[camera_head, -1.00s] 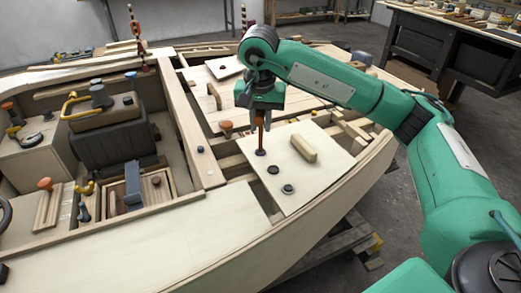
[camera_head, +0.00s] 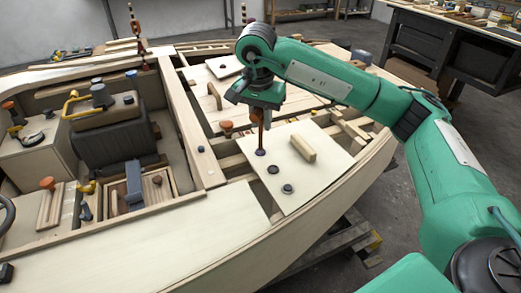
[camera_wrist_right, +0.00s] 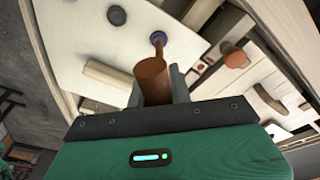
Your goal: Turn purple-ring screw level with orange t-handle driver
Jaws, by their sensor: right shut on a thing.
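My right gripper (camera_head: 258,110) is shut on the orange t-handle driver (camera_head: 261,130), above the pale plywood panel (camera_head: 318,168). The driver stands roughly upright, its lower end at the purple-ring screw (camera_head: 261,153). In the right wrist view the driver's orange handle (camera_wrist_right: 152,78) sits between the fingers, and its shaft runs to the purple ring (camera_wrist_right: 158,38). The driver's end covers most of the screw head, so I cannot tell whether it is level with the panel. My left gripper is out of view.
Two dark screws (camera_head: 273,170) (camera_head: 287,188) and a wooden block (camera_head: 303,148) are on the same panel. An orange-topped knob (camera_head: 227,125) stands close left of the driver. Open gaps between hull frames lie beside the panel.

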